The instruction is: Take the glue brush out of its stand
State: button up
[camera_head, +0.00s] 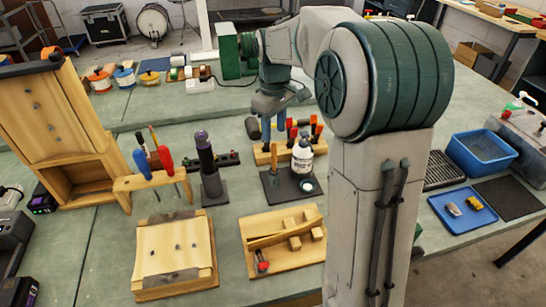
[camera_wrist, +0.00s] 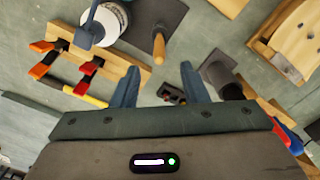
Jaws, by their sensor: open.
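The glue brush (camera_head: 274,165) stands upright with its wooden handle up, its lower end in a small stand on a dark base plate (camera_head: 284,196). In the wrist view the brush handle (camera_wrist: 158,46) points toward the camera, between and just beyond my fingertips. The dark base plate (camera_wrist: 172,14) shows behind it. My gripper (camera_head: 274,126) is open and empty, above and behind the brush in the head view. In the wrist view my gripper (camera_wrist: 158,74) shows both fingers apart, not touching the handle. The bristles are hidden.
A white glue bottle (camera_head: 302,157) stands close beside the brush; it also shows in the wrist view (camera_wrist: 114,20). A wooden clamp rack (camera_head: 264,155) is behind. A dark cylinder on a stand (camera_head: 206,165) is left. A wooden jig (camera_head: 255,222) lies in front.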

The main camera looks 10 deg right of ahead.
aim_at(274, 163)
notch_tip(274, 163, down, 10)
jog(key=shift+p, duration=0.4)
grip_shut()
